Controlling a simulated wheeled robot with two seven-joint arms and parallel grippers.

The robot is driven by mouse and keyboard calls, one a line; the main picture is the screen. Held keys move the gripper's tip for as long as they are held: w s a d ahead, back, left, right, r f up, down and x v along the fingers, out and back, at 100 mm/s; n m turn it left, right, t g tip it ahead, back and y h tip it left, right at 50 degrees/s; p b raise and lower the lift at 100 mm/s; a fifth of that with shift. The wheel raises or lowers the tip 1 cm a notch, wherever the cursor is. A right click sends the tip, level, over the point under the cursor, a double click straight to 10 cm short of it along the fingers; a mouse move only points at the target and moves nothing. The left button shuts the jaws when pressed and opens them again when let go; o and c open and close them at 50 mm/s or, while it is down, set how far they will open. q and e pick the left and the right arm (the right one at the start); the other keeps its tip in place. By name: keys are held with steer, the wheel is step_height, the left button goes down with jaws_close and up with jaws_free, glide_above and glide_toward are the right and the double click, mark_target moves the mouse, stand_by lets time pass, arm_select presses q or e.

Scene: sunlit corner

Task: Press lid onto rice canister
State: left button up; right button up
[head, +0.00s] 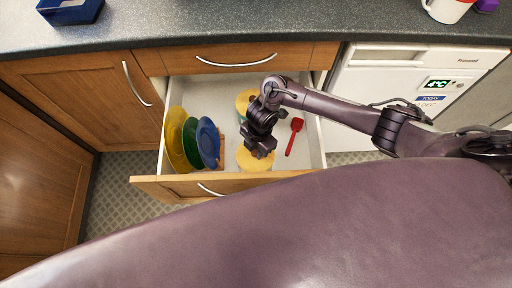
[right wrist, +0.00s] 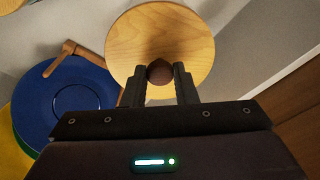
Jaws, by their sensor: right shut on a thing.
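A round wooden lid with a dark knob (right wrist: 160,72) fills the upper middle of the right wrist view. In the head view the lid (head: 254,161) is in the front part of the open drawer. My right gripper (head: 260,150) is over it, pointing down, with its fingers shut on the knob. The lid hides whatever is beneath it, so I cannot tell whether it sits on a canister. Another round wooden-topped thing (head: 243,100) stands farther back in the drawer, partly hidden by my gripper. My left gripper is not in view.
Yellow (head: 175,138), green (head: 191,140) and blue (head: 208,142) plates stand in a wooden rack at the drawer's left. A red scoop-like utensil (head: 294,136) lies at the right. The drawer front (head: 165,190) is close in front of the lid. A counter (head: 250,25) runs behind.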

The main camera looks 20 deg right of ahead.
steer(key=o, duration=1.6)
steer(key=shift+c, duration=0.2)
steer(key=shift+r+p, duration=3.55)
steer(key=shift+p, duration=0.1)
jaws_close()
